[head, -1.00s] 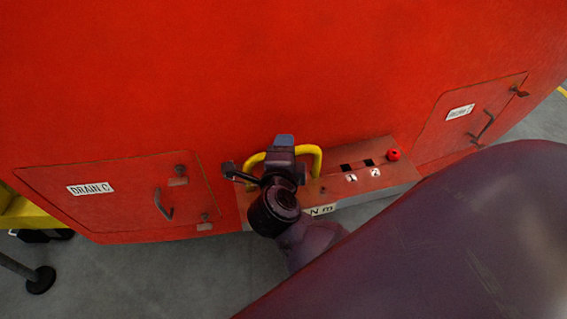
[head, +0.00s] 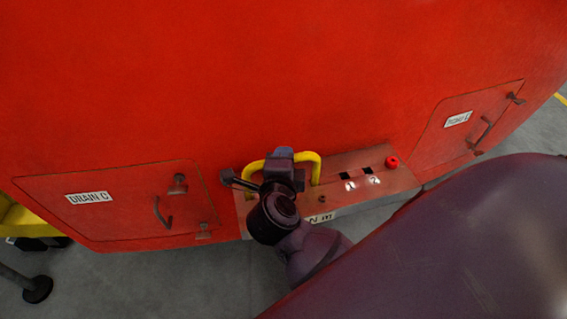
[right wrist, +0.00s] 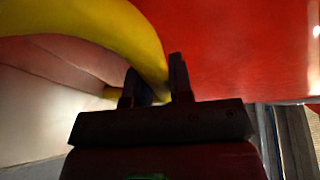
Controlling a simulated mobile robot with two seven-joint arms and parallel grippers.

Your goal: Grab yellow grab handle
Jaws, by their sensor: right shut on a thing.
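The yellow grab handle (head: 314,162) is a curved bar standing on a ledge at the foot of the red nosecone. My right gripper (head: 281,156) is at the handle and covers the middle of it in the head view. In the right wrist view the yellow handle (right wrist: 110,30) curves down between the two dark fingers of the right gripper (right wrist: 156,88). The fingers are shut on it. The exact contact is partly hidden by the gripper body. My left gripper is not in view.
The ledge (head: 345,165) carries slots marked 1 and 2 and a red button (head: 391,162). A "DRAIN C" hatch (head: 120,205) with a dark handle is on the left, and another hatch (head: 470,125) is on the right. Grey floor (head: 150,275) is open below.

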